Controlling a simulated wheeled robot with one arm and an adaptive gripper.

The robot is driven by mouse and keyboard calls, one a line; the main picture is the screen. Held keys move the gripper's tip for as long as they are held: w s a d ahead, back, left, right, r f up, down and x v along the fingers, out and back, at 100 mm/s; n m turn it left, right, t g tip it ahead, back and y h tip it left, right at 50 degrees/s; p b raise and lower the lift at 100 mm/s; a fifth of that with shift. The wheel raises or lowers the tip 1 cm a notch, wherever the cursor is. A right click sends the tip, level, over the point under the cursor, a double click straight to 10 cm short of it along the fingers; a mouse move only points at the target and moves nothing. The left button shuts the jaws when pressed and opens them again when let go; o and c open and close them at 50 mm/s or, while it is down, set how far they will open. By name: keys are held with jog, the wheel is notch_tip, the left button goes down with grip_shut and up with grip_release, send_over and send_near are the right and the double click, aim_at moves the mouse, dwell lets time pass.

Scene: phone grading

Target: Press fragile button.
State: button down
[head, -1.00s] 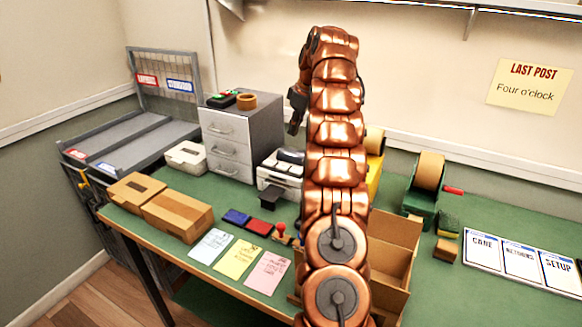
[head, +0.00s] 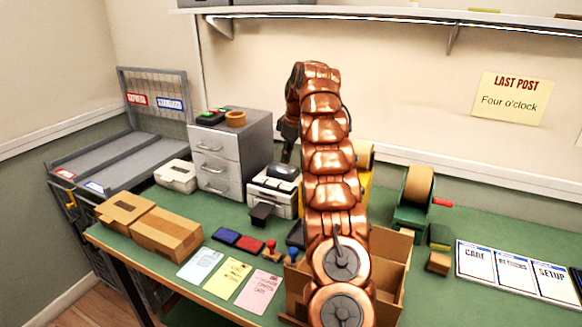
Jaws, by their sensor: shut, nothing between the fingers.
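No button marked fragile can be made out. A white desk machine (head: 262,196) with a dark rounded top (head: 283,172) stands on the green bench, right of the grey drawer unit. My gripper (head: 286,157) is dark and small, at the end of my copper arm. It points down and looks to be over or behind the machine's dark top; I cannot tell whether it touches. It is shut and empty. My arm hides part of the bench behind it.
A grey drawer unit (head: 231,155) stands left of the machine. Brown boxes (head: 168,233), ink pads (head: 237,240) and coloured notes (head: 228,279) lie in front. An open carton (head: 391,262) is by my arm. A tape dispenser (head: 414,200) stands to the right.

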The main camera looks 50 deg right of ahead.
aim_at(287, 186)
jog(key=shift+m+t, duration=0.3)
jog(key=shift+m, duration=0.4)
jog(key=f+b, duration=0.1)
jog(key=d+f+b, duration=0.1)
jog(key=f, duration=0.1)
jog(key=d+f+b, duration=0.1)
jog(key=shift+w+d+f+b, duration=0.15)
jog(key=shift+w+f+b, duration=0.15)
jog(key=shift+w+b, duration=0.1)
jog(key=shift+s+d, duration=0.25)
jog(key=shift+d, duration=0.05)
jog(key=shift+p+x, duration=0.35)
jog(key=shift+x, duration=0.4)
jog(key=shift+s+p+x, duration=0.15)
jog(key=shift+p+x, duration=0.15)
jog(key=shift+x, duration=0.8)
jog(key=shift+s+p+x, duration=0.15)
jog(key=shift+p+x, duration=0.15)
jog(key=shift+x, duration=0.8)
jog(key=shift+f, duration=0.15)
